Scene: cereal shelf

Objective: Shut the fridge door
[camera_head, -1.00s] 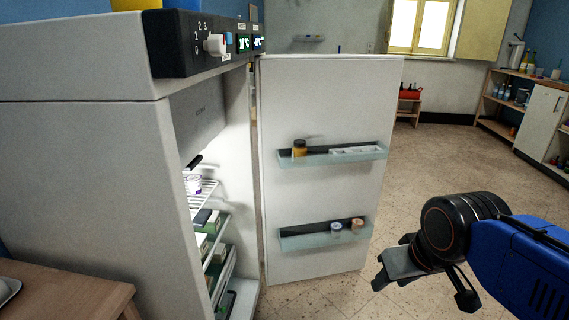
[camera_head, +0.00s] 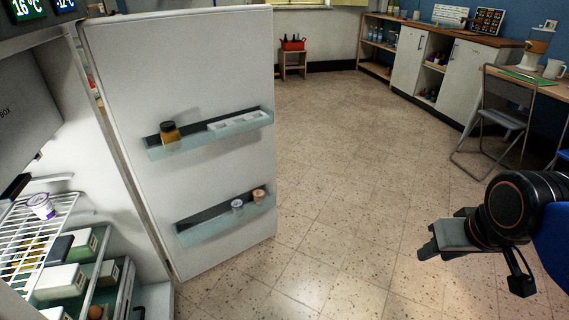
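The white fridge door (camera_head: 190,85) stands wide open, with its inner side facing me. An upper door shelf (camera_head: 225,135) holds a dark-lidded jar (camera_head: 169,131), and a lower door shelf (camera_head: 205,222) holds two small cups. The lit fridge interior (camera_head: 115,215) is at the left, with a wire rack (camera_head: 30,235), a white and purple tub (camera_head: 41,206) and several boxes. My gripper (camera_head: 428,252) is at the right, well apart from the door, with nothing seen in it. I cannot clearly make out the gap between its fingers.
Free tiled floor (camera_head: 340,180) lies between the door and my gripper and beyond. A folding chair (camera_head: 500,120) stands at the right. White cabinets (camera_head: 440,65) and a small stool with a red crate (camera_head: 293,45) are at the back.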

